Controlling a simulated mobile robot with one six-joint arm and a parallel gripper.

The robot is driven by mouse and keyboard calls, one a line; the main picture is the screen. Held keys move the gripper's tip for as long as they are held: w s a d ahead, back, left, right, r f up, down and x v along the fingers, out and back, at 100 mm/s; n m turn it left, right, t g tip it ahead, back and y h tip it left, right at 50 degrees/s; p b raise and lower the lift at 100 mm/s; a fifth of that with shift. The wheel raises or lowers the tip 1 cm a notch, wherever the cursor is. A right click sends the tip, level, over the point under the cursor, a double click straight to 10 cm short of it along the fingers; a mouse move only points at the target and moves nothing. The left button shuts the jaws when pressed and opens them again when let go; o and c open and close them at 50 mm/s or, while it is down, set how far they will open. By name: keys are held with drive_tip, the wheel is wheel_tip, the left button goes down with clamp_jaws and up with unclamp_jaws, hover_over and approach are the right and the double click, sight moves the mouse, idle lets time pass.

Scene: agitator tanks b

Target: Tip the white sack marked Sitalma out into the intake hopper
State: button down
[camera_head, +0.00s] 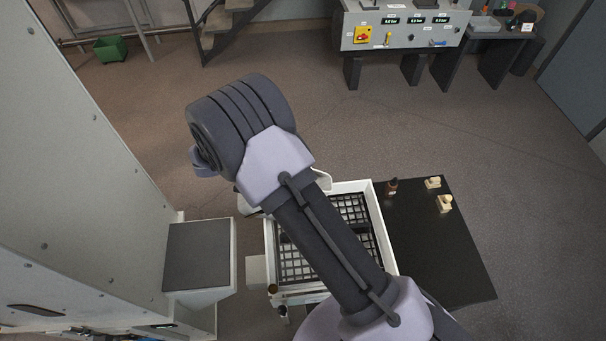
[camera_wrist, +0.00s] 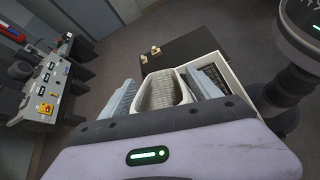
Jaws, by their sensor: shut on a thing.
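In the wrist view my gripper (camera_wrist: 164,84) is shut on a white, open-topped thing with a rounded rim (camera_wrist: 165,92), which I take to be the sack. Grey, ribbed texture shows inside its mouth. Its Sitalma marking is not visible. The white-framed intake hopper (camera_head: 378,215) with a dark grille lies below my arm in the head view, and it also shows behind the sack in the wrist view (camera_wrist: 232,75). My arm hides the gripper and most of the sack in the head view; a small white curved edge (camera_head: 323,179) shows beside the arm over the hopper.
A black table (camera_head: 445,255) adjoins the hopper on the right, bearing a brown bottle (camera_head: 391,188) and two cream-coloured pieces (camera_head: 444,203). A grey-topped box (camera_head: 197,255) and a large grey cabinet (camera_head: 75,170) stand left. A control panel (camera_head: 405,28) is farther back; open floor lies between.

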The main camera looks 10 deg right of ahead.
drive_tip(key=shift+s+d+f+y+b, duration=0.1)
drive_tip(key=shift+d+f+y+b, duration=0.2)
drive_tip(key=shift+y, duration=0.3)
drive_tip(key=shift+s+d+f+t+y+b, duration=0.1)
drive_tip(key=shift+d+f+t+y+b, duration=0.25)
drive_tip(key=shift+y+b, duration=0.2)
idle(0.4)
drive_tip(key=shift+s+d+f+m+y+b, duration=0.15)
drive_tip(key=shift+d+f+m+y+b, duration=0.2)
drive_tip(key=shift+f+y+b, duration=0.35)
drive_tip(key=shift+d+f+y+b, duration=0.4)
drive_tip(key=shift+f+b, duration=0.1)
drive_tip(key=shift+b, duration=0.55)
